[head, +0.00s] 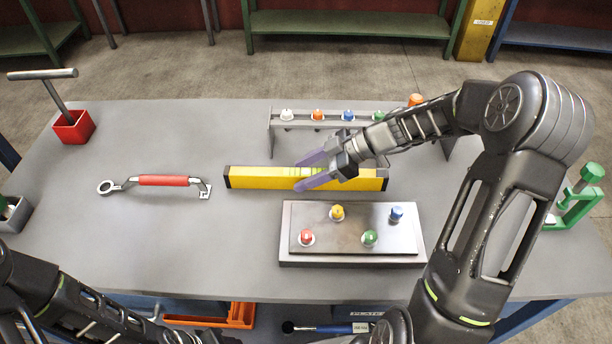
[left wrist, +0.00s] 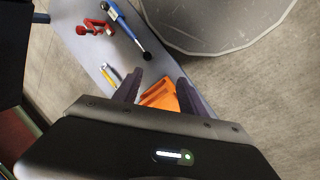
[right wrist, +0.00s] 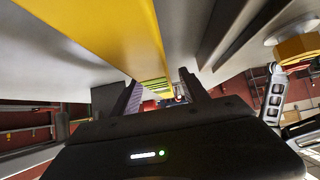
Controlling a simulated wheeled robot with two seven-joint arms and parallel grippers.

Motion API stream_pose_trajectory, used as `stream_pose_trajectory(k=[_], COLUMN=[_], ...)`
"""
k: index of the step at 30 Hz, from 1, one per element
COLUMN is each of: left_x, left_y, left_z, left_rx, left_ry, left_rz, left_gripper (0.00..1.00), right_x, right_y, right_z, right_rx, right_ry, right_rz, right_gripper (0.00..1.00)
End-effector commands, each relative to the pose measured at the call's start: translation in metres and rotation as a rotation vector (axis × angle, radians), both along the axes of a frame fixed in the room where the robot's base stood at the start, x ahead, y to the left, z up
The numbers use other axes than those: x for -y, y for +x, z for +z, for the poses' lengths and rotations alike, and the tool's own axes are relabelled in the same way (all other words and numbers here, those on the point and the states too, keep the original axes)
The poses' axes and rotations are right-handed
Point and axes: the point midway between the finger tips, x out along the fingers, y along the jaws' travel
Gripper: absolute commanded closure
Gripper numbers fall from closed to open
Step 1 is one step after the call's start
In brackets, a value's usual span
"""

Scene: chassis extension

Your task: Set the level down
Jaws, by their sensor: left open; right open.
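The level (head: 265,178) is a long yellow bar with dark ends. It lies on the grey table, left to right, behind the metal plate with coloured knobs. My right gripper (head: 306,172) is open at the level's middle, with its purple fingers on either side of the bar in the head view. In the right wrist view the level (right wrist: 110,35) runs between the open fingers (right wrist: 162,95). I cannot tell whether the fingers touch it. My left gripper (left wrist: 157,90) is open and empty, low in front of the table; its fingers are outside the head view.
The knobbed plate (head: 290,240) sits in front of the level, and a rack (head: 271,125) with coloured knobs stands behind it. A red-handled wrench (head: 163,181) lies to the left. A red holder (head: 73,127) stands far left, a green clamp (head: 577,200) far right. An orange tray (head: 240,316) is below the table edge.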

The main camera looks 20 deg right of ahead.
Motion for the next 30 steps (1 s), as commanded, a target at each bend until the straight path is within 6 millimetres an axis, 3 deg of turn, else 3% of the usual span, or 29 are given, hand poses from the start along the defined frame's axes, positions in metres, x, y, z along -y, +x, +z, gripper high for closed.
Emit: stream_pose_trajectory(k=[14, 30], left_x=[0.0000, 0.0000], left_y=[-0.0001, -0.0001], left_z=[-0.0003, -0.0003], left_rx=[0.000, 0.000], left_ry=[0.000, 0.000], left_rz=[0.000, 0.000], left_gripper=[0.51, 0.51], right_x=[0.0002, 0.0003], right_y=[-0.0002, -0.0001], right_z=[0.0002, 0.0002], right_rx=[0.000, 0.000], right_ry=[0.000, 0.000], right_rz=[0.000, 0.000], right_gripper=[0.48, 0.92])
